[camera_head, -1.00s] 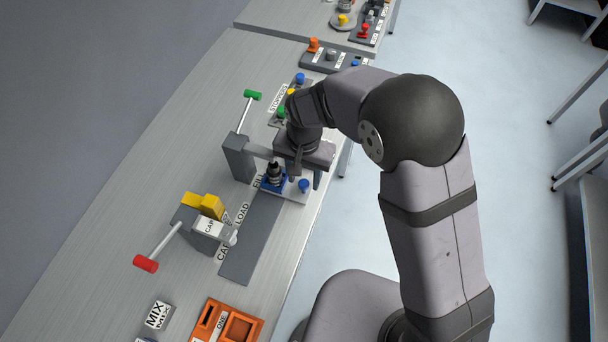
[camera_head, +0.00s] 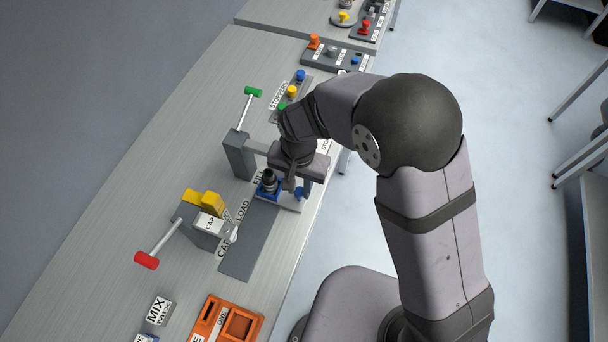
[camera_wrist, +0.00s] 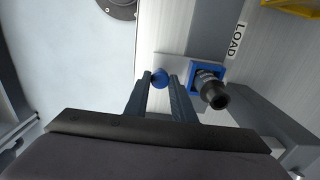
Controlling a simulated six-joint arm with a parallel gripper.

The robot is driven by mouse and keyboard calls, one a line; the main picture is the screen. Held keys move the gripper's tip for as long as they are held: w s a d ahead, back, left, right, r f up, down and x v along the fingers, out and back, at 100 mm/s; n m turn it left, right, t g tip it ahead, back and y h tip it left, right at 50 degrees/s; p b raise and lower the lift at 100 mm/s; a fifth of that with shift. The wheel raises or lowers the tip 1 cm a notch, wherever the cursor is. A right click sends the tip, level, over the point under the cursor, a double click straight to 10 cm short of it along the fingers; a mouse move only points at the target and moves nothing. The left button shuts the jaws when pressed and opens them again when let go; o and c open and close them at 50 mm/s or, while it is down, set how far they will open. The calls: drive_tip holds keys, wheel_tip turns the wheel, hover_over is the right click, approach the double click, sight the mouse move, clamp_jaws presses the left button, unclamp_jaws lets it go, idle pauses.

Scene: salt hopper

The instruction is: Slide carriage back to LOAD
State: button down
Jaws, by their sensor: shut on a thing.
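The carriage is a pale plate (camera_head: 291,207) on a dark grey track (camera_head: 247,246), with a blue socket (camera_head: 264,194) holding a dark bottle (camera_head: 269,179) upright. A blue knob (camera_wrist: 159,77) stands on the plate's outer end. My gripper (camera_wrist: 160,76) is shut on the knob, one finger on each side. In the head view my gripper (camera_head: 302,192) partly hides the knob. The LOAD label (camera_head: 242,213) lies beside the track, nearer the camera than the carriage; it also shows in the wrist view (camera_wrist: 237,40).
A grey post (camera_head: 238,157) with a green-handled lever (camera_head: 253,92) stands behind the carriage. A capping stand (camera_head: 205,226) with yellow parts and a red-handled lever (camera_head: 146,260) is to the left. An orange tray (camera_head: 228,322) lies in front. The track toward LOAD looks clear.

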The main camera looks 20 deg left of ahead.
drive_tip(key=s, duration=0.7)
drive_tip(key=shift+s, duration=0.35)
drive_tip(key=c, duration=1.5)
unclamp_jaws()
drive_tip(key=shift+r, duration=0.1)
drive_tip(key=shift+r+b, duration=0.8)
drive_tip(key=shift+r, duration=2.85)
